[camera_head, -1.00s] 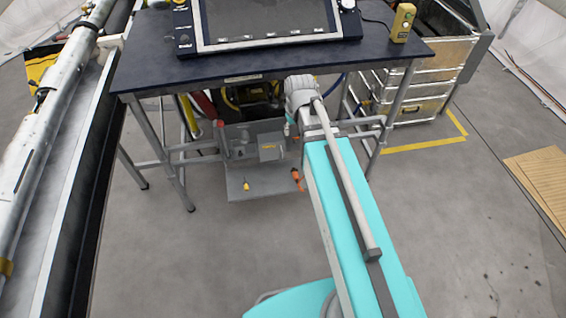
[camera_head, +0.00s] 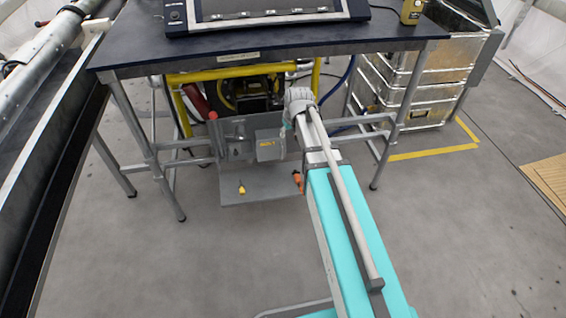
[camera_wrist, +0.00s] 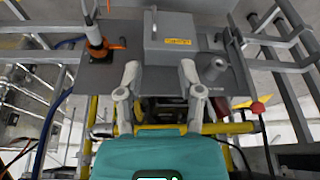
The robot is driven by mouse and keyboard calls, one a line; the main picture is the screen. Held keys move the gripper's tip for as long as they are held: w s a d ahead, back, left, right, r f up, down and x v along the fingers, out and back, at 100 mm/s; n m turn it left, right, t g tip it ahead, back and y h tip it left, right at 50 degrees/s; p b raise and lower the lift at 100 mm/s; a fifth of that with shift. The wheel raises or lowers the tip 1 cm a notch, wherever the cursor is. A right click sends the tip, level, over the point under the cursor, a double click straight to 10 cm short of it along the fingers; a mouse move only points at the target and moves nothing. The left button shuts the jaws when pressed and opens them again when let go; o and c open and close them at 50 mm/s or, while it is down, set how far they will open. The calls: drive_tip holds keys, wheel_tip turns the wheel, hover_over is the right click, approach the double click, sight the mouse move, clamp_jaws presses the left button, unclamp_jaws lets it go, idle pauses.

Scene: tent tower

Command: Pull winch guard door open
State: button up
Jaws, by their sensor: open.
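A yellow tubular frame (camera_head: 232,72) stands under the dark table, around a black and yellow winch (camera_head: 246,95). It looks like the winch guard; I cannot tell clearly whether its door is shut or ajar. In the wrist view a yellow bar (camera_wrist: 214,128) of it runs behind my fingers. My gripper (camera_wrist: 160,70) is open, with nothing seen between its fingers. It is in front of the guard, near the grey box; I cannot tell whether it touches the bar. In the head view my arm hides the fingers.
A grey box (camera_head: 268,147) with a yellow label sits on a grey plate (camera_head: 262,187), with an orange-handled lever (camera_head: 298,179) beside it. The table (camera_head: 300,42) and its metal legs frame this space. Metal cases (camera_head: 420,88) stand right. The floor in front is clear.

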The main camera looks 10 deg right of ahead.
drive_tip(key=b, duration=0.6)
approach(282, 152)
wheel_tip(282, 152, up, 3)
drive_tip(key=s, duration=0.2)
drive_tip(key=shift+w+d+f+t+b, duration=0.15)
drive_tip(key=shift+d+f+t+b, duration=0.1)
drive_tip(key=shift+f+t+b, duration=0.25)
drive_tip(key=shift+f, duration=0.15)
drive_tip(key=b+x, duration=1.2)
drive_tip(key=x, duration=0.1)
drive_tip(key=shift+a+f+b, duration=0.1)
drive_tip(key=shift+f+b, duration=0.2)
drive_tip(key=shift+b, duration=0.1)
clamp_jaws()
